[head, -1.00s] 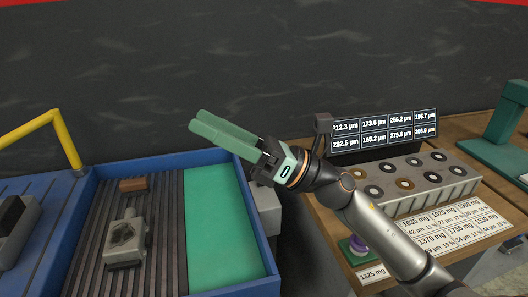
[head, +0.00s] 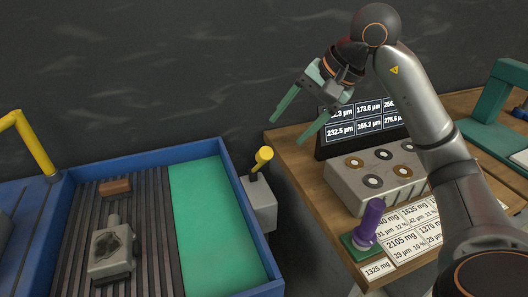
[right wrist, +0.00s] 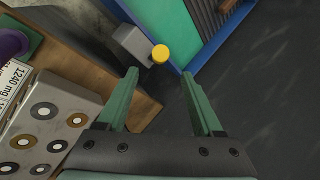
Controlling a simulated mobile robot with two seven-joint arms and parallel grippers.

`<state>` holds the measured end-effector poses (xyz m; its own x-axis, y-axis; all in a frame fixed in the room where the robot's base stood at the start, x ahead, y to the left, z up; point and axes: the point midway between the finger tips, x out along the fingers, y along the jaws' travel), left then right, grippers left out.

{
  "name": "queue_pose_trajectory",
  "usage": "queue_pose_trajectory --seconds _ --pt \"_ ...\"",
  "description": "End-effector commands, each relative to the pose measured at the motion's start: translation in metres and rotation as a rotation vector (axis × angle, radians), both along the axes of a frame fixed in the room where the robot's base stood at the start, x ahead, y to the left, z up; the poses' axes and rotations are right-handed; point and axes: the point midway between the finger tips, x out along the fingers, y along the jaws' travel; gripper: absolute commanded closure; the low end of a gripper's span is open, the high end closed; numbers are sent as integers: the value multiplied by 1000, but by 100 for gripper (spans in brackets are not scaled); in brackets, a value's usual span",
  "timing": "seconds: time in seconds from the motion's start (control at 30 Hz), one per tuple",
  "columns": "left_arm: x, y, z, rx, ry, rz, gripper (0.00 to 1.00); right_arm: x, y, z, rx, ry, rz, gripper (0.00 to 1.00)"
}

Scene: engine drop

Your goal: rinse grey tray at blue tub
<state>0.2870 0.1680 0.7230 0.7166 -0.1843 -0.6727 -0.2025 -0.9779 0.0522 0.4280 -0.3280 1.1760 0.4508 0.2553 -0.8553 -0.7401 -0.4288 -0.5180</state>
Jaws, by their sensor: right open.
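The blue tub (head: 228,154) stands at the left, with a ribbed dark drain area (head: 152,215) and a flat green area (head: 210,220) inside its rim. A grey block (head: 345,186) with rows of ringed discs on top sits on the wooden bench; I cannot tell if it is the grey tray. My right gripper (head: 286,131) is open and empty, above the gap between tub and bench. In the right wrist view its fingers (right wrist: 160,73) are apart, with the yellow knob beyond them. My left gripper is not in view.
A grey box (head: 259,203) with a yellow-knobbed lever (head: 263,157) adjoins the tub's right side. A grey casting (head: 112,252) and a brown block (head: 115,187) lie on the ribs. A purple-handled tool (head: 369,222), label cards (head: 404,240) and a dark display (head: 352,129) crowd the bench.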

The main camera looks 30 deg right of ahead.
Motion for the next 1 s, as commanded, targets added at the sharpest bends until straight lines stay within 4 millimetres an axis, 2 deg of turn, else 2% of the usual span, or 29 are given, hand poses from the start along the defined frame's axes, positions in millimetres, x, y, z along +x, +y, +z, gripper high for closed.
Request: queue_pose_trajectory --seconds 0.3,0.5,0.7,0.97,1.0 --pt "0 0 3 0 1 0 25 29 19 -57 7 5 3 32" --pt "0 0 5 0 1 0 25 43 27 -82 7 3 2 32" --pt "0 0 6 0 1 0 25 48 30 -93 6 1 2 32" --pt "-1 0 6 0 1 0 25 49 30 -93 4 0 1 32" --pt "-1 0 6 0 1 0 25 49 30 -93 4 0 1 36"
